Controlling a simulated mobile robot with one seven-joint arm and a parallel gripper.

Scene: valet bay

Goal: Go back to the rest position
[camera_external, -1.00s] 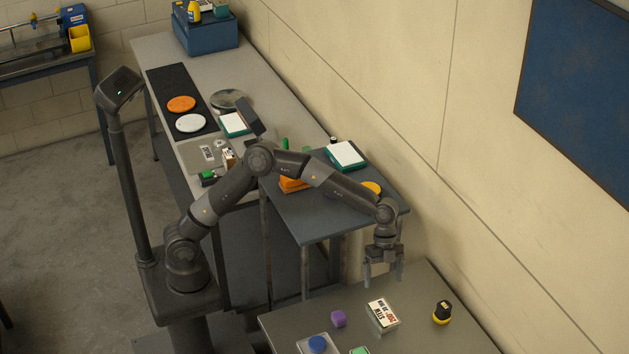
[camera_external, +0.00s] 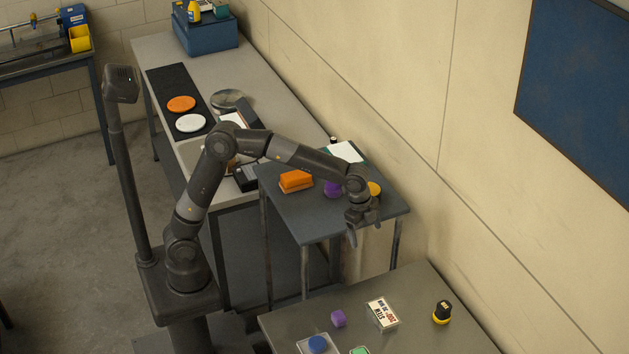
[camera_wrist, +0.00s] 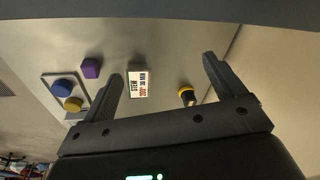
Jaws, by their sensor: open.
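My gripper (camera_external: 365,232) is open and empty. In the external view it hangs in the air near the front edge of the dark blue-grey side table (camera_external: 285,208), above and behind the near grey table (camera_external: 440,310). My arm reaches from its base on the left across that side table. In the wrist view my two fingers (camera_wrist: 163,85) stand wide apart.
The near table holds a purple block (camera_external: 338,318), a blue round piece (camera_external: 317,344) on a tray, and a black-and-yellow object (camera_external: 442,311). The side table holds an orange block (camera_external: 296,180), a purple piece (camera_external: 332,189) and a yellow disc (camera_external: 375,188). The wall (camera_external: 470,200) runs close on the right.

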